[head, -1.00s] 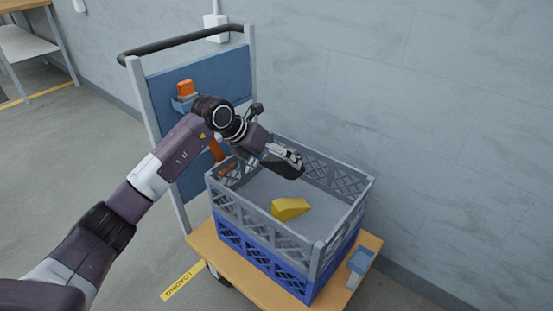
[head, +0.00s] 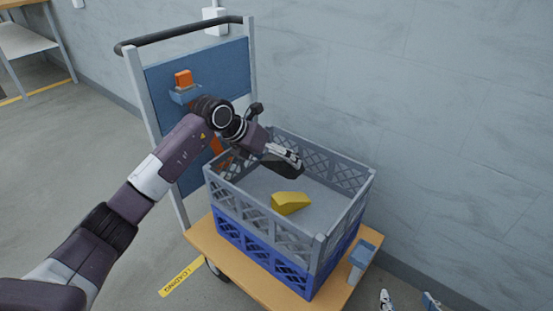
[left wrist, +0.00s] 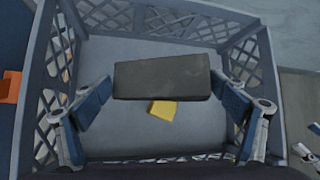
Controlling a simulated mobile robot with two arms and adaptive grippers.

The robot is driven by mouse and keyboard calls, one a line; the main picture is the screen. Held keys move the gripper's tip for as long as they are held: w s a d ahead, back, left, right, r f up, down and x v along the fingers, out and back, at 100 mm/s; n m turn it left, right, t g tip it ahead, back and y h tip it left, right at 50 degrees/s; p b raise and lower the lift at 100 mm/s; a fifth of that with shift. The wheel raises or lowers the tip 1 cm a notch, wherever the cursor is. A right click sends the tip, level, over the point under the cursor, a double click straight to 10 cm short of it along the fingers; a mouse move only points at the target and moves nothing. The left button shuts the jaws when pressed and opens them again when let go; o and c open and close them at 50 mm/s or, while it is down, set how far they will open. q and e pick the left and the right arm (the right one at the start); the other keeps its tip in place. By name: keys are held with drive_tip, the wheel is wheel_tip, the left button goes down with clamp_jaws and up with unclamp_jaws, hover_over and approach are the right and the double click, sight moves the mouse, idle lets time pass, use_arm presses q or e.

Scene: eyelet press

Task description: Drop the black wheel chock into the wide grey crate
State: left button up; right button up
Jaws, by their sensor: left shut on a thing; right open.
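My left gripper (head: 285,157) is shut on the black wheel chock (head: 283,169) and holds it over the wide grey crate (head: 262,219), near its back left part. In the left wrist view the chock (left wrist: 160,78) is a dark block between the two blue-padded fingers, above the crate floor. The crate is open at the top, with lattice walls. My right gripper (head: 408,302) is open and only partly in view at the bottom right edge of the head view, apart from the crate.
A yellow wedge (head: 290,203) lies on the grey crate's floor. The grey crate stands on a blue crate (head: 262,250) on a wooden cart deck (head: 203,238). The cart's blue panel and handle (head: 180,38) rise at the left. The wall is close behind.

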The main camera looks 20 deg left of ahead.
use_arm(q)
drive_tip(key=o, duration=1.3)
drive_tip(key=v, duration=1.2)
